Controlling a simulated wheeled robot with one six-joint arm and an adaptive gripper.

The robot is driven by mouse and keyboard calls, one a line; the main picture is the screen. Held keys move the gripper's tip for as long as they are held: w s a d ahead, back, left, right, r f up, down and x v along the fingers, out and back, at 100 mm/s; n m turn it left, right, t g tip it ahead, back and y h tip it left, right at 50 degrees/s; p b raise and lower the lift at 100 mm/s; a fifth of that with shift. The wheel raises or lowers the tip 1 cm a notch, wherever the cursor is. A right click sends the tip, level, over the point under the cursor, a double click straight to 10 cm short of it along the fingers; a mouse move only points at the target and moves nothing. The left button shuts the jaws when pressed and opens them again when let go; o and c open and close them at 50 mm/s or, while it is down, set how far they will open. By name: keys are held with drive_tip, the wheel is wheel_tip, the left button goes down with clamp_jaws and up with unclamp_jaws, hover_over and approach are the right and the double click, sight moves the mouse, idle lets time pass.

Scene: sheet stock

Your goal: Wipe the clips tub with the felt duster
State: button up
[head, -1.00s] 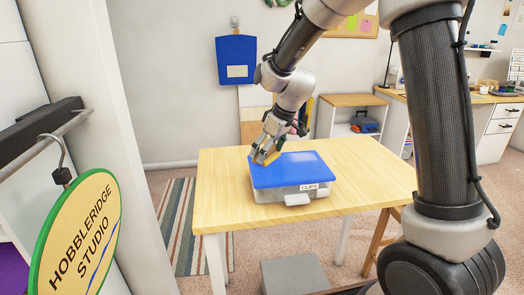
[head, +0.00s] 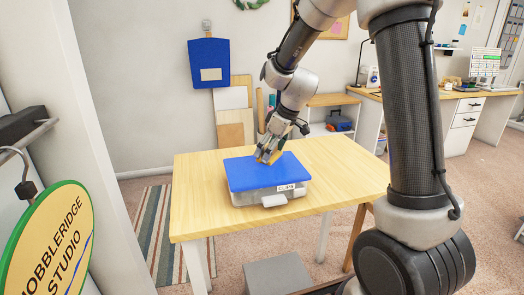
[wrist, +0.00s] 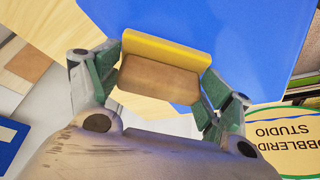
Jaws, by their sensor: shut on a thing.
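The clips tub (head: 240,196) stands on the wooden table, with a flat blue lid (head: 254,177), a pale grey body and a "CLIPS" label on its front. My gripper (head: 268,158) is over the back part of the lid. It is shut on the felt duster, which has a brown block (wrist: 158,76) and a yellow felt strip (wrist: 165,50) in the wrist view. The fingers hold the duster at its two ends. The felt side faces the blue lid; I cannot tell whether it touches it.
The table (head: 340,170) is bare around the tub. A round "Hobbleridge Studio" sign (head: 50,245) hangs close at the left. A grey box (head: 278,274) stands on the floor before the table. A desk (head: 470,105) stands at the back right.

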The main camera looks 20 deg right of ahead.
sight(282, 152)
drive_tip(key=shift+s+d, duration=0.1)
drive_tip(key=shift+d, duration=2.45)
drive_tip(key=shift+a, duration=0.1)
drive_tip(key=shift+s+a, duration=0.75)
drive_tip(key=shift+a, duration=0.6)
drive_tip(key=shift+s+a, duration=0.75)
drive_tip(key=shift+a, duration=0.55)
drive_tip(key=shift+s+a, duration=0.75)
drive_tip(key=shift+a, duration=0.6)
wheel_tip(282, 152, up, 7)
